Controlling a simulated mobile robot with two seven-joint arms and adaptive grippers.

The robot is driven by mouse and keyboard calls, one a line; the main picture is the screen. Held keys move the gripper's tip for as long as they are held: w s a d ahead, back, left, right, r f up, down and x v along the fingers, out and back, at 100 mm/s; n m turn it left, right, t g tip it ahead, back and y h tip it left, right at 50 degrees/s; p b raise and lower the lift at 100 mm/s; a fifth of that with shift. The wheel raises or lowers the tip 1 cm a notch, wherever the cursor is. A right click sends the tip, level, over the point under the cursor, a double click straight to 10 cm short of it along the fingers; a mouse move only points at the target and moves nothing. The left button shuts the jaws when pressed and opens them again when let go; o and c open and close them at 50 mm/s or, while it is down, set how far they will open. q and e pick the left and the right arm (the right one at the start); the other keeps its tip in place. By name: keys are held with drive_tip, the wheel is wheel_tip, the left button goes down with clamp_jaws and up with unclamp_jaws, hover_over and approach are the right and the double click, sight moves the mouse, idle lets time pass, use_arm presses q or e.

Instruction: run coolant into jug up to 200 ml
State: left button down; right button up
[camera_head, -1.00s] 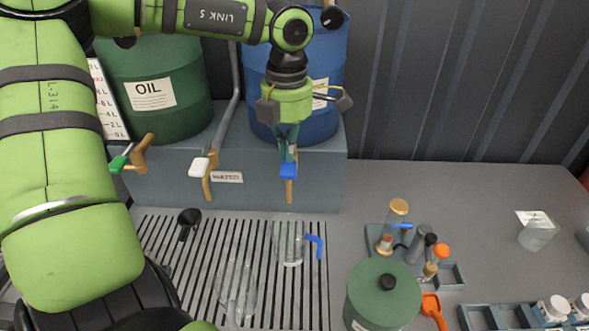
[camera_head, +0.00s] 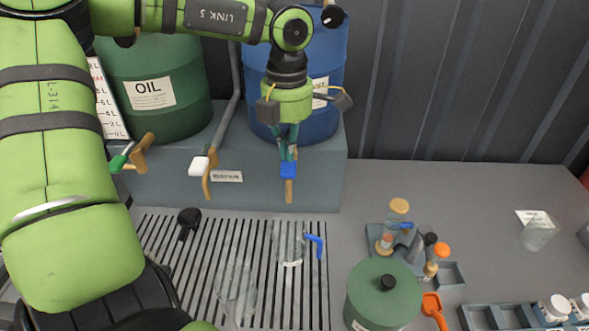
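The blue drum (camera_head: 326,60) stands at the back, its label mostly hidden by my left arm. Its tap has a blue handle (camera_head: 288,170) and a brass spout (camera_head: 290,191). My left gripper (camera_head: 288,160) points down at the blue handle, with its fingers close together there; whether they grip it is too small to tell. A clear jug (camera_head: 288,242) with a blue handle (camera_head: 316,243) stands on the slotted drain grate (camera_head: 180,290), below and in front of the spout. Any liquid in it is not discernible. My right gripper does not show.
A green OIL drum (camera_head: 160,85) and a white-handled water tap (camera_head: 199,166) are to the left. Another clear vessel (camera_head: 236,288) and a black object (camera_head: 188,220) are on the grate. A green lidded pot (camera_head: 383,300) and a bottle tray (camera_head: 450,275) stand at right.

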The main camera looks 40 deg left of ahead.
sight(288, 167)
use_arm(q)
drive_tip(key=shift+f, duration=0.15)
idle(0.4)
drive_tip(key=shift+f, duration=1.85)
idle(5.5)
